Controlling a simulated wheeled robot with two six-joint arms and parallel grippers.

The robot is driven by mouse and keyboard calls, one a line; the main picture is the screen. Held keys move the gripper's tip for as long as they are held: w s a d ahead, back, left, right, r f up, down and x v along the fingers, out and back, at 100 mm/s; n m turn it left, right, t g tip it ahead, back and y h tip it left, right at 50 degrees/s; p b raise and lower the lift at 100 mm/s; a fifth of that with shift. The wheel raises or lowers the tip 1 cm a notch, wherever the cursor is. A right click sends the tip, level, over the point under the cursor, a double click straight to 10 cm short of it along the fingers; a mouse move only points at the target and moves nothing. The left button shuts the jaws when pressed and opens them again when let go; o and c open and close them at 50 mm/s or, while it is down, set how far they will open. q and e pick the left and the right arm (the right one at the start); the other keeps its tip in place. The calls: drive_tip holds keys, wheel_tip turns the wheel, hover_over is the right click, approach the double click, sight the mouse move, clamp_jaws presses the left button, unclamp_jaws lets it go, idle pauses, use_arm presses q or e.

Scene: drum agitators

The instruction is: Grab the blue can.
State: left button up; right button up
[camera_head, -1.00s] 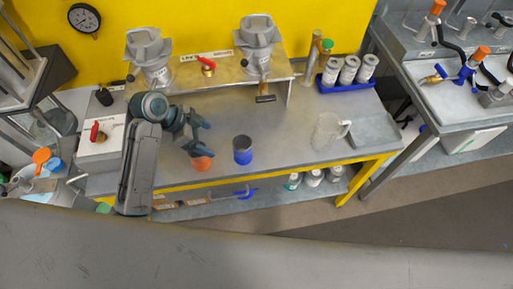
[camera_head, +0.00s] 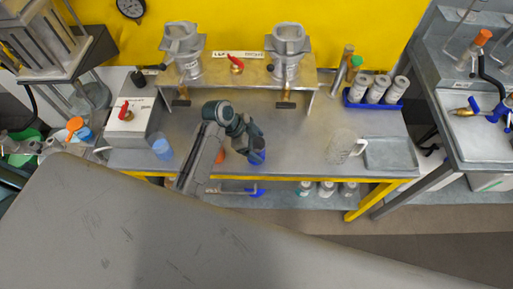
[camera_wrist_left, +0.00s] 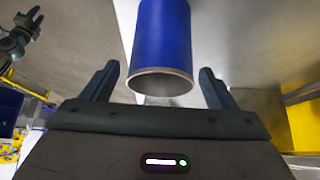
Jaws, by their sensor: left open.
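The blue can (camera_head: 258,159) stands on the grey bench near its front edge, partly hidden by my left gripper (camera_head: 256,147). In the left wrist view the blue can (camera_wrist_left: 163,42) shows large, its open-looking round end towards me. It lies ahead of and between the spread fingers of my left gripper (camera_wrist_left: 160,86), with a gap showing on each side near the fingertips. My left gripper is open. A dark arm end at the upper left of the wrist view looks like my right gripper (camera_wrist_left: 28,30); its jaws are too small to judge.
An orange object (camera_head: 221,156) is partly hidden beside my left arm. A bluish beaker (camera_head: 162,149) stands to the left. A clear jug (camera_head: 341,147) and a grey tray (camera_head: 391,154) stand to the right. A raised metal shelf (camera_head: 240,79) spans the back.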

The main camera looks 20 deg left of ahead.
use_arm(q)
drive_tip(key=shift+x, duration=0.8)
drive_tip(key=shift+f, duration=0.1)
drive_tip(key=shift+c, duration=0.4)
drive_tip(key=c, duration=1)
use_arm(e)
drive_tip(key=shift+a+r, duration=0.3)
drive_tip(key=shift+a, duration=0.25)
drive_tip(key=shift+d, duration=0.1)
